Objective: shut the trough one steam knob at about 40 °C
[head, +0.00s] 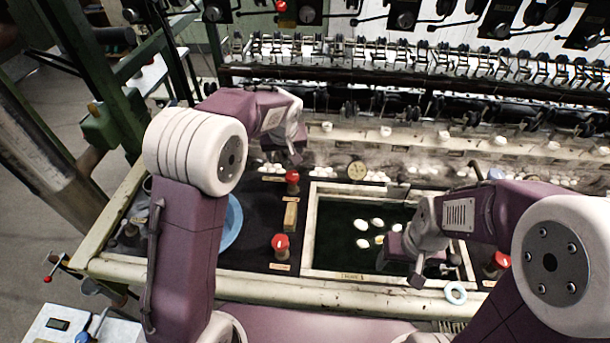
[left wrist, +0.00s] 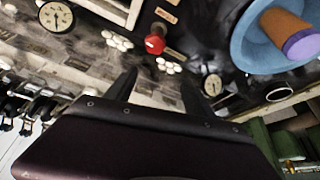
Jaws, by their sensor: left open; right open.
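Red knobs stand on the dark worktop. One stands near the back (head: 292,177), one at the front left (head: 280,243) of the trough, and one at its right (head: 500,261). I cannot read which is the trough one steam knob. The trough (head: 312,230) holds dark water with several white cocoons (head: 362,243). A round dial gauge (head: 357,170) sits behind it; its reading is too small to tell. My left gripper (head: 292,152) is open, above and behind the back knob. In the left wrist view a red knob (left wrist: 155,41) shows beyond the open fingers. My right gripper (head: 428,272) is open over the trough's right part.
A blue basin (head: 232,222) is partly hidden by my left arm; a blue basin also shows in the left wrist view (left wrist: 250,45). A wooden block (head: 290,215) lies between two knobs. A white ring (head: 456,293) lies on the front ledge. Reeling machinery (head: 400,60) spans the back.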

